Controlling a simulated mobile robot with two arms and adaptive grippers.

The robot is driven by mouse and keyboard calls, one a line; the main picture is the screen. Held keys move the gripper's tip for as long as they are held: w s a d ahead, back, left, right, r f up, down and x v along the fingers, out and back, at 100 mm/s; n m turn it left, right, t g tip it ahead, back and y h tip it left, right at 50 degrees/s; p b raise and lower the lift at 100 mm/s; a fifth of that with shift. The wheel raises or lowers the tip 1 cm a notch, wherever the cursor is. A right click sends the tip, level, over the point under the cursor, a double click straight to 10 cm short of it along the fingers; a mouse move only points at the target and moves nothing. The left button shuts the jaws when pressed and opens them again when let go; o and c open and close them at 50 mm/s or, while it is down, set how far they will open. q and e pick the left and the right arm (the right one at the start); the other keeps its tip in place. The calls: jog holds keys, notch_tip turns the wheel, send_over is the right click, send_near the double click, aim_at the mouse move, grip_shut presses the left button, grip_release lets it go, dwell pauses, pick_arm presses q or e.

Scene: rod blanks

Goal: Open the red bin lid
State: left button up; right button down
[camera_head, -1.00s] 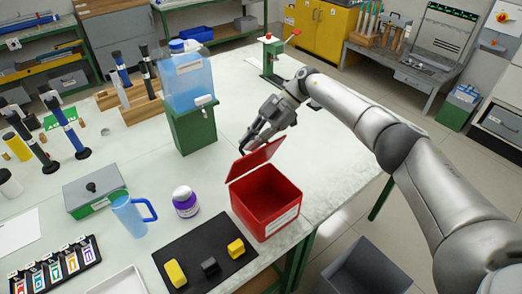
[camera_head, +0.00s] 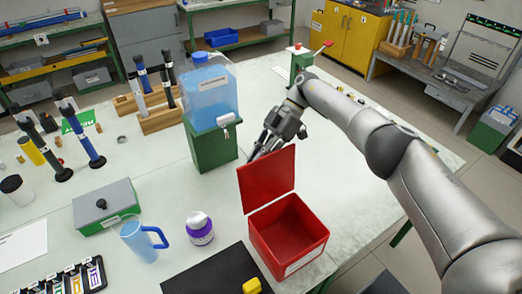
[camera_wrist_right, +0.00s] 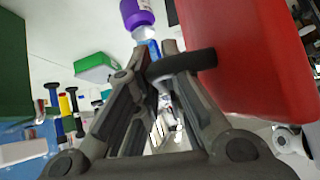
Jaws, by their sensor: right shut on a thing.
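The red bin (camera_head: 289,240) stands near the table's front right edge, its inside partly visible. Its red lid (camera_head: 267,180) stands steeply raised along the bin's back edge. The lid also shows large on the right in the wrist view (camera_wrist_right: 255,55). A dark handle bar (camera_wrist_right: 185,66) sticks out from the lid into my right gripper (camera_wrist_right: 158,55). The right gripper (camera_head: 256,154) is behind the lid in the head view, its fingertips partly hidden there, and it is shut on the bar. My left gripper is not in view.
A blue water tank (camera_head: 210,92) on a green stand (camera_head: 214,148) is close left of my right gripper. The tabletop right of the gripper is mostly clear.

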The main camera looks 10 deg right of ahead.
dwell(0.5)
jog(key=c, duration=1.8)
grip_release()
jog(key=shift+r, duration=0.15)
notch_tip(320, 180, up, 10)
jog(key=shift+f, duration=0.15)
